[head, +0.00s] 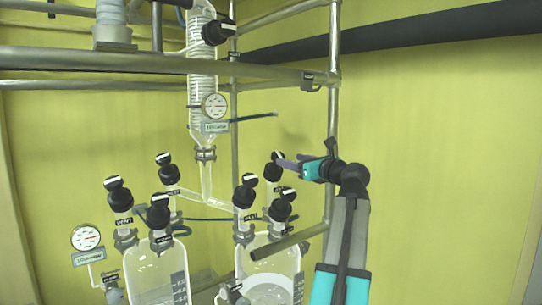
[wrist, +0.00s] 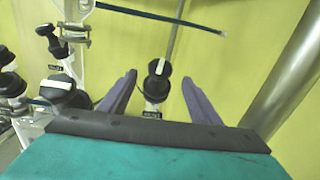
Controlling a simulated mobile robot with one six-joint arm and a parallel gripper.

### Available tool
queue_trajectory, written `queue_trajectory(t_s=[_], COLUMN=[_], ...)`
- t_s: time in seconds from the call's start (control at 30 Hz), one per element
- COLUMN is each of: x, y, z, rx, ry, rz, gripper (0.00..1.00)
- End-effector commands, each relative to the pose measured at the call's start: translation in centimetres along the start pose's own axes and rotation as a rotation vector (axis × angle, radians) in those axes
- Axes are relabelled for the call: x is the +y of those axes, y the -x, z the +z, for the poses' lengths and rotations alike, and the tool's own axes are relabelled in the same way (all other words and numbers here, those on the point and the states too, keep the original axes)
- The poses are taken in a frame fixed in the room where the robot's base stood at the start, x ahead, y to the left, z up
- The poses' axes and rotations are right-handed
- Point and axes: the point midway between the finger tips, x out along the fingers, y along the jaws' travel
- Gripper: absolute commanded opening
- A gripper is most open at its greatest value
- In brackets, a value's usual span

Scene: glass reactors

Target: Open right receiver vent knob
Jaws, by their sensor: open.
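A black knob with a white stripe (head: 274,168) tops a glass neck at the back of the right receiver (head: 268,262). In the wrist view this knob (wrist: 157,84) shows between my fingers, its stripe nearly upright in the picture. The small label below it is too blurred to read surely. My gripper (head: 288,162) is open and empty, with its purple fingers pointing left at this knob. In the wrist view, the fingertips (wrist: 159,75) lie on either side of the knob with gaps. I cannot tell whether the knob is fully between them in depth.
Other black knobs stand close by on the right receiver (head: 248,186) (head: 281,205). The left receiver (head: 155,270) has several more. A steel post (head: 334,120) rises beside my arm. A glass column with a gauge (head: 215,106) hangs above; a thin hose (head: 255,119) sticks out from it.

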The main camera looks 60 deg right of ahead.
Motion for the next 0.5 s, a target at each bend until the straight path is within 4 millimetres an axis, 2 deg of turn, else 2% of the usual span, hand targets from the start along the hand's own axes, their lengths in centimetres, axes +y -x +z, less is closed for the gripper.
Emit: queue_trajectory(t_s=[0.17,0.5], x=[-0.1,-0.1], y=[-1.7,-6.4], z=[0.2,0.3], rx=[0.000,0.000], ry=[-0.001,0.000], rz=[0.000,0.000], gripper=[0.57,0.57])
